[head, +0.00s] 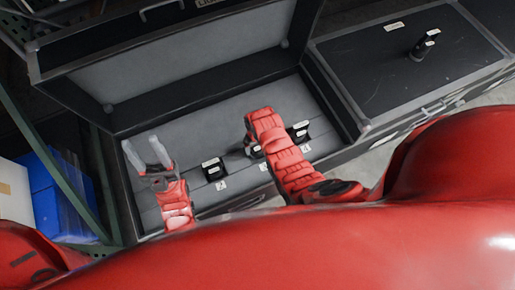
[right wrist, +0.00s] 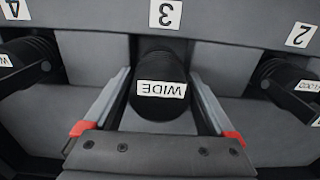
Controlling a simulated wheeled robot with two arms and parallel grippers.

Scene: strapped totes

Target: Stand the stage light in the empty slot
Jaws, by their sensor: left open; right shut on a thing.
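An open black case (head: 122,175) lined with grey foam holds a row of short black stage lights with white labels. My right gripper (right wrist: 160,80) is shut on the light labelled WIDE (right wrist: 159,112), with a finger on each side of it, by the tag numbered 3 (right wrist: 165,14). The light looks upright; its base is hidden, so I cannot tell whether it is lifted. Lights by tag 4 (right wrist: 28,60) and tag 2 (right wrist: 285,85) stand on either side. My left gripper (head: 147,152) is open and empty over the case's left end. I cannot make out an empty slot.
Another black light (head: 423,45) stands on a closed black case (head: 375,75) at the right. The open case's raised lid (head: 185,58) stands behind the row. Blue bins (head: 50,190) and a green rack post (head: 45,150) are at the left.

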